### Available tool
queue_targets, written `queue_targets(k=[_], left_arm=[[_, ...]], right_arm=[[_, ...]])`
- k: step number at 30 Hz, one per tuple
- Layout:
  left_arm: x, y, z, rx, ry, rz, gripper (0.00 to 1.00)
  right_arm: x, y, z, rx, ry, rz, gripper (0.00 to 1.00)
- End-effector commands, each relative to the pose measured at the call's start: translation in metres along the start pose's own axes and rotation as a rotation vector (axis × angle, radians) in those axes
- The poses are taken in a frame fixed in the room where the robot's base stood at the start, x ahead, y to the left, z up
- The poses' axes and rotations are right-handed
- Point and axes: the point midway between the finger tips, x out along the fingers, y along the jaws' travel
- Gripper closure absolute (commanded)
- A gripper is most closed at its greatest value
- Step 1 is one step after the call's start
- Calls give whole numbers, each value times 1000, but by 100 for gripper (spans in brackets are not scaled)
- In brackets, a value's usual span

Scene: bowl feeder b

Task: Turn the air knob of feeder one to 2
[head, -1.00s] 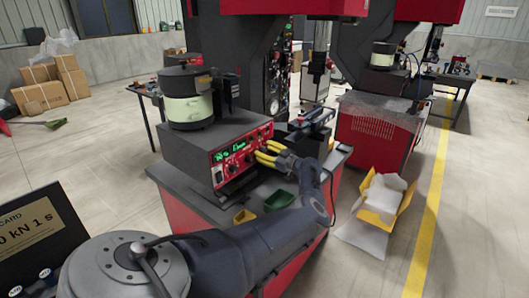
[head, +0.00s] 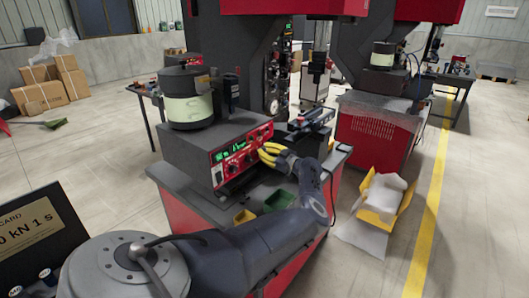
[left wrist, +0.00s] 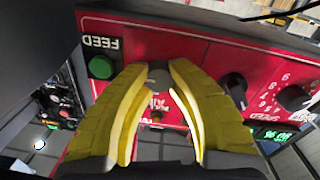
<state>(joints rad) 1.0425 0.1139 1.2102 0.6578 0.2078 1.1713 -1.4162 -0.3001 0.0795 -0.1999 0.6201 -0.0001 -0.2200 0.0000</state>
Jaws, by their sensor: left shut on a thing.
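Feeder one's grey box has a red front panel (head: 231,159) with a green lit display and several dark knobs, below the feeder bowl (head: 187,108). My left gripper (head: 266,153), with yellow fingers, is at the panel's right end. In the left wrist view the panel is upside down. There the fingers (left wrist: 160,72) are shut on the small grey air knob (left wrist: 158,78), which has a partly hidden label beside it. The knob's pointer and its scale cannot be read. My right gripper is not in view.
A green FEED button (left wrist: 101,66) is beside the fingers. A dark knob (left wrist: 234,88) and a numbered knob (left wrist: 294,98) are on the other side. A green bin (head: 279,201) and a yellow bin (head: 244,216) stand in front of the box.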

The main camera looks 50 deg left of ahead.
Motion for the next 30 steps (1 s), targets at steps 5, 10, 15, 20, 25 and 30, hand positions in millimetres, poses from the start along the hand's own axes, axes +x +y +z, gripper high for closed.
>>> queue_targets(k=[5,10,15,20,25,30], left_arm=[[1,0,-2,-38,6,-1,100],[2,-1,-2,-136,13,0,100],[2,-2,-3,-284,21,2,100],[2,-2,-2,-436,28,6,100],[3,-3,-2,-599,36,7,100],[3,-3,-2,-761,44,9,100]], right_arm=[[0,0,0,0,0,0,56],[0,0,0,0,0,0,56],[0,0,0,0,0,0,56],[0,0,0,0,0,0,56],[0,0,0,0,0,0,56],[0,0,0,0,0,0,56]])
